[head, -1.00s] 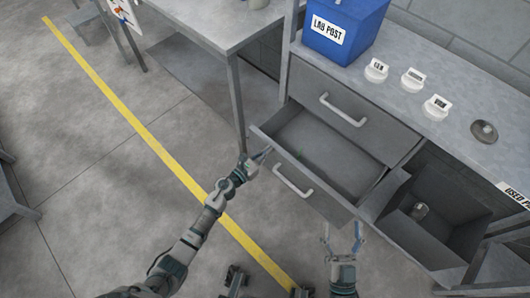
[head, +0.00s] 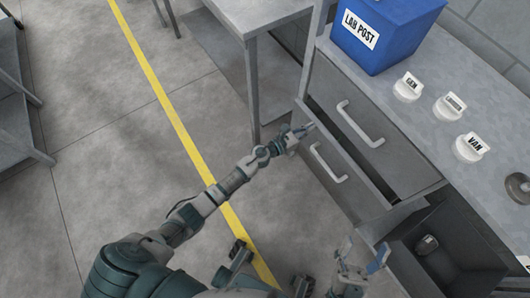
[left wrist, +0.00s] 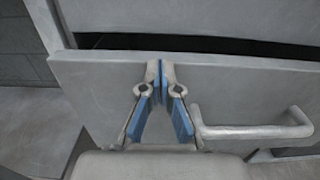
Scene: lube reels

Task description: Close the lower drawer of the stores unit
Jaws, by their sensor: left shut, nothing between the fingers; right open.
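The stores unit has an upper drawer (head: 345,95) that is shut and a lower drawer (head: 348,188) that stands a little open, with a narrow dark gap behind its front. The lower drawer's front and its handle also show in the left wrist view (left wrist: 257,130). My left gripper (head: 309,128) is shut and empty, at the upper left part of that front. In the left wrist view its fingertips (left wrist: 158,68) are against or very close to the panel, left of the handle; contact is not certain. My right gripper (head: 364,258) is open and empty, low in front of the unit.
A blue lab post box (head: 378,38) and several white labelled knobs (head: 407,88) stand on the unit's top. An open compartment (head: 460,262) right of the drawers holds a small object (head: 427,244). A grey table (head: 240,14) stands left of the unit. Floor in front is clear.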

